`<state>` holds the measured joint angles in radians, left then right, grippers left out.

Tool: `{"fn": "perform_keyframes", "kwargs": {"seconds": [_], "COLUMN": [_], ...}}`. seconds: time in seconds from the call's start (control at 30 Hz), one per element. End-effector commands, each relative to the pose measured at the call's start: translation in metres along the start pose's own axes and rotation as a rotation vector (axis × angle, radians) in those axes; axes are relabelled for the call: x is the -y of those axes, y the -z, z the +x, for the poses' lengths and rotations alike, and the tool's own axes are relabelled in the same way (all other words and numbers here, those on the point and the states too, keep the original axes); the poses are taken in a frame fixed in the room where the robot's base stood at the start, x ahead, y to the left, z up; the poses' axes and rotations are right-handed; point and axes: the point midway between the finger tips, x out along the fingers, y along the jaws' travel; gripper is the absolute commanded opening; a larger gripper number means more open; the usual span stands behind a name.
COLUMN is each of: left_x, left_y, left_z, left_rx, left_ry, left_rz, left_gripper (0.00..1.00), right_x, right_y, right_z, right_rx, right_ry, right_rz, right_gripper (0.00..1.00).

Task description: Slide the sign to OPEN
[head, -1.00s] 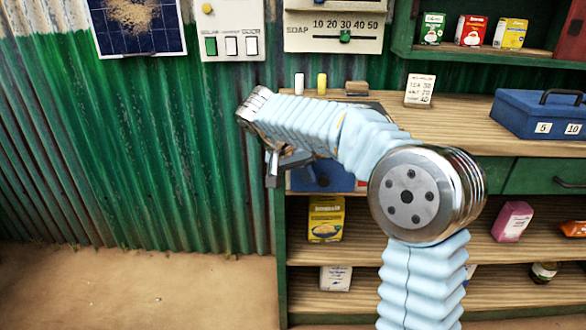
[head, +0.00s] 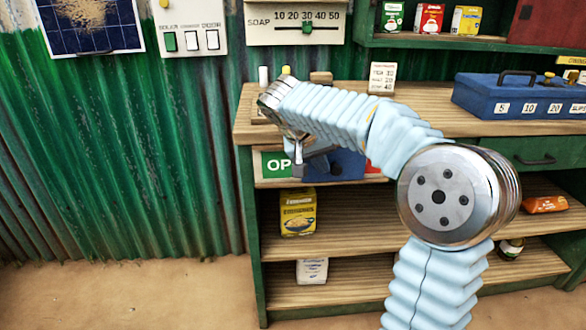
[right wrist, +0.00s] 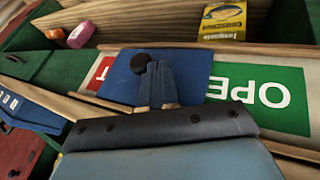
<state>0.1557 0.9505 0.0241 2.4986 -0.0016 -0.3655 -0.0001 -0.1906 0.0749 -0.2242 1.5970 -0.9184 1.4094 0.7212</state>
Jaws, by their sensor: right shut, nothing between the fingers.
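The sign is a board under the counter with a blue sliding cover (head: 347,165). A green OPEN panel (head: 275,164) shows left of the cover, partly behind my right gripper. A sliver of red panel (head: 375,169) shows at its right. In the right wrist view, turned over, the cover (right wrist: 118,78) has a round black knob (right wrist: 141,63), with OPEN (right wrist: 262,97) bare at right and some red (right wrist: 102,71) at left. My right gripper (right wrist: 158,68) is shut and empty, its fingertips beside the knob on the OPEN side. My left gripper is out of view.
Shelves below hold a yellow packet (head: 298,211) and other goods. A switch panel (head: 193,28) hangs on the green corrugated wall.

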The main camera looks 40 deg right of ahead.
Motion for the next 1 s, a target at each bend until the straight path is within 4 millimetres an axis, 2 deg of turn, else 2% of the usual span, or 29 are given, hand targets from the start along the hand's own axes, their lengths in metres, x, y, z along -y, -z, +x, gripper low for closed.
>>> {"fn": "perform_keyframes", "kwargs": {"seconds": [0.1, 0.33, 1.0], "left_x": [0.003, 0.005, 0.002], "left_y": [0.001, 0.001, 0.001], "left_z": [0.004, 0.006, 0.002], "left_rx": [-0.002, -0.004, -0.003], "left_ry": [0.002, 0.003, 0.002], "left_rz": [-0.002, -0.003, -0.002], "left_gripper": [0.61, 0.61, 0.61], "right_x": [-0.024, -0.05, -0.056], "right_y": [-0.001, 0.0, 0.004], "right_z": [0.012, 0.023, 0.024], "right_rx": [0.001, 0.001, 0.001], "right_ry": [-0.001, 0.0, -0.006], "right_rz": [0.004, 0.001, 0.002], "right_gripper": [0.0, 0.0, 0.0]}}
